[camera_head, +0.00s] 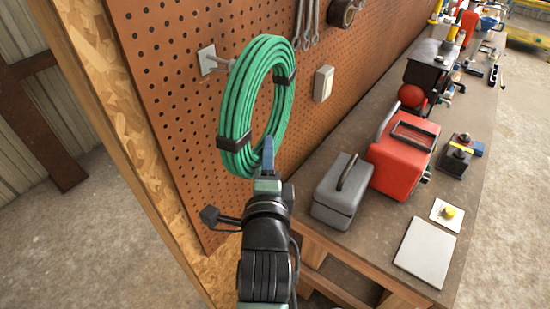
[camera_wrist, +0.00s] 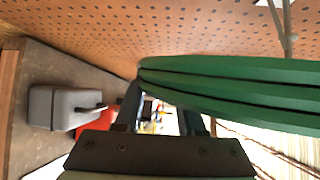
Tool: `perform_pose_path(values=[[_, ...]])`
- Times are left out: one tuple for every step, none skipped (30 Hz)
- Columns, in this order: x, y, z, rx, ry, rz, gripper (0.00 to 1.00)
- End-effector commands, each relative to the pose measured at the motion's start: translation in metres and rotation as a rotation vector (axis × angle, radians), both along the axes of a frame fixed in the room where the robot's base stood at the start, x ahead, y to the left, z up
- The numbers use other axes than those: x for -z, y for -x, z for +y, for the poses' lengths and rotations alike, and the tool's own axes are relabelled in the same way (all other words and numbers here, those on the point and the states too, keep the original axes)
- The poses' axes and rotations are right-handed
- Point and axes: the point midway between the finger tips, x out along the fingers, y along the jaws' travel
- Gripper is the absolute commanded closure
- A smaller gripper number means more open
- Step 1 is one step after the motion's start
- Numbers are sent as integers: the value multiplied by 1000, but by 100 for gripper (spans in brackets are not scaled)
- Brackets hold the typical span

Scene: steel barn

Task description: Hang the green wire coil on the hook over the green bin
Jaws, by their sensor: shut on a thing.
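The green wire coil (camera_head: 236,100) is a large ring with dark ties, held upright in front of the pegboard. It also fills the right of the wrist view (camera_wrist: 230,85). My gripper (camera_head: 267,158) is shut on the coil's lower edge; its fingers show in the wrist view (camera_wrist: 165,108). A metal hook with a square plate (camera_head: 208,60) is on the pegboard, just left of the coil's upper part. Its rod points at the coil's left edge; I cannot tell whether its tip is inside the ring. I see no green bin.
The brown pegboard (camera_head: 165,95) stands close behind the coil. Wrenches (camera_head: 308,25) and a switch box (camera_head: 323,83) are to the right. The workbench below holds a grey toolbox (camera_head: 340,195), a red case (camera_head: 400,160) and a flat pale panel (camera_head: 425,252).

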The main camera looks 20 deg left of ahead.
Motion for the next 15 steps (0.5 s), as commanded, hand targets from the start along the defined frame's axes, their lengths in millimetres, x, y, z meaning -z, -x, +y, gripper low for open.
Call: perform_pose_path(values=[[-3,-1,4,-3,-3,-8,100],[-2,-2,5,-3,-2,-8,100],[-2,-3,8,-3,-2,-9,100],[-2,-3,9,-3,-2,-9,100],[-2,-4,11,-3,-2,-9,100],[-2,-4,13,-2,-3,-9,100],[-1,-5,14,-2,-3,-9,100],[-1,-6,16,-1,-3,-9,100],[-1,-6,18,-1,-3,-9,100],[0,-7,19,-1,-3,-9,100],[0,-8,21,-1,-3,-9,100],[0,-8,23,-2,-3,-8,100],[0,-9,25,-2,-3,-8,100],[0,-9,27,-3,-3,-8,100],[1,-10,29,-3,-3,-8,100]])
